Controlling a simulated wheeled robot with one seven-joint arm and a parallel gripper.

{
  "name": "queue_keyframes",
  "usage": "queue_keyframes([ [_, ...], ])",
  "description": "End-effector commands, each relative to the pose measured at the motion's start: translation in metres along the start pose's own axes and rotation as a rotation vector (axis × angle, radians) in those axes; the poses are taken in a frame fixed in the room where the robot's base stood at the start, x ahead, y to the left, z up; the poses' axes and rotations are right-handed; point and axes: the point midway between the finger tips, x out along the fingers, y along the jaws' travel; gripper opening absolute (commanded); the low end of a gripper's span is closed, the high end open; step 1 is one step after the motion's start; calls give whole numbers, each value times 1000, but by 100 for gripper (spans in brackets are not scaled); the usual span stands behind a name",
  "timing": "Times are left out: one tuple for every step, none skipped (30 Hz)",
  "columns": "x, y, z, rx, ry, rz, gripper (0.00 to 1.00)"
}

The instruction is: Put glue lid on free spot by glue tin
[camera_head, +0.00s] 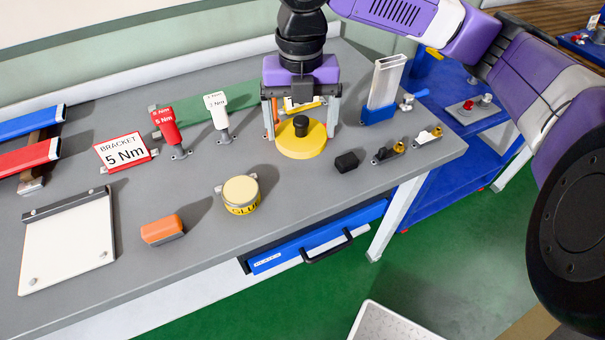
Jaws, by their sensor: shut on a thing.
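The glue lid (301,146) is a round yellow disc with a black knob, at the back middle of the grey table. The glue tin (241,206) is a short yellow can with a "GLUE" label. It stands open nearer the front edge, left of the lid and apart from it, its pale contents showing.
An orange block (162,229) is left of the tin. Red (168,130) and white (217,115) torque drivers stand behind. Bare table (290,195) shows right of the tin.

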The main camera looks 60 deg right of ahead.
Motion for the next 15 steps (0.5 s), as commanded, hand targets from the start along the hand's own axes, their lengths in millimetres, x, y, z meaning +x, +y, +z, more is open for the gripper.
queue_keyframes([
  [13, -1, 0, 2, 3, -2, 38],
  [20, -1, 0, 3, 3, -1, 38],
  [30, -1, -1, 3, 3, -2, 38],
  [37, -1, -1, 2, 4, -1, 38],
  [44, -1, 0, 2, 3, -1, 38],
  [54, -1, 0, 2, 3, -2, 38],
  [61, -1, 0, 3, 3, -1, 38],
  [67, -1, 0, 3, 3, -1, 38],
  [75, -1, 0, 4, 2, -1, 38],
  [80, 0, 0, 3, 2, -1, 38],
  [85, 0, 0, 3, 1, -1, 38],
  [90, 0, 0, 2, 2, -1, 38],
  [93, 0, 0, 2, 1, 0, 38],
  [96, 0, 0, 2, 1, 0, 38],
  [98, 0, 0, 2, 0, 0, 38],
])
